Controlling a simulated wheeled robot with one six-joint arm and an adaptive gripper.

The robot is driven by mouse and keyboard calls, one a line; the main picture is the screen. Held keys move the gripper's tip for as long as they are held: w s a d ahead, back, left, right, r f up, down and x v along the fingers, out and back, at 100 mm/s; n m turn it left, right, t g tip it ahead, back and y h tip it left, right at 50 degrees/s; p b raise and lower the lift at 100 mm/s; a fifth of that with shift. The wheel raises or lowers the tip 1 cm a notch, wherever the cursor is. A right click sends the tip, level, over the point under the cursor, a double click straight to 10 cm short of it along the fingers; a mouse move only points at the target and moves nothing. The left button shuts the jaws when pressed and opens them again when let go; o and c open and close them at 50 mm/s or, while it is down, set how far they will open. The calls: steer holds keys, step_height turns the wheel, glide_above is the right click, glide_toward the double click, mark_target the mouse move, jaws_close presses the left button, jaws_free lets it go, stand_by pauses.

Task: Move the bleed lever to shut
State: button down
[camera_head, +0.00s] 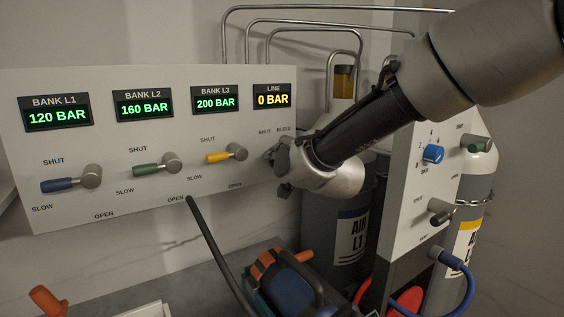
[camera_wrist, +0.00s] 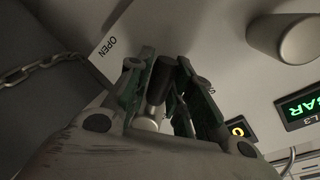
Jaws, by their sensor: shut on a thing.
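The bleed lever's dark handle (camera_wrist: 159,80) shows between the fingers in the wrist view, with a pale round part (camera_wrist: 147,122) near its end. My gripper (camera_wrist: 170,78) is shut on this lever. In the head view my gripper (camera_head: 280,163) is at the right end of the white panel (camera_head: 130,218), just under the SHUT and BLEED labels. It hides the lever there, so its exact angle cannot be told. The LINE display (camera_head: 273,97) above reads 0 BAR in yellow.
Blue (camera_head: 58,185), green (camera_head: 146,169) and yellow (camera_head: 218,157) bank levers point left on the panel. A grey AIR L1 cylinder (camera_head: 347,240) stands behind my arm. A second panel (camera_head: 408,215) with knobs is at the right. Tools (camera_head: 283,283) lie below.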

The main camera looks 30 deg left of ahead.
steer(key=m, duration=0.1)
steer(key=r+m, duration=0.1)
steer(key=m, duration=0.1)
steer(key=shift+s+a+r+g, duration=0.1)
steer(key=shift+s+r+g, duration=0.15)
steer(key=shift+g, duration=0.15)
steer(key=shift+r+m+g+y, duration=0.35)
steer(key=shift+r+m, duration=0.35)
steer(key=shift+m, duration=0.5)
steer(key=c, duration=1.3)
jaws_free()
steer(key=shift+o, duration=0.2)
steer(key=v, duration=1.2)
steer(key=shift+r, duration=0.1)
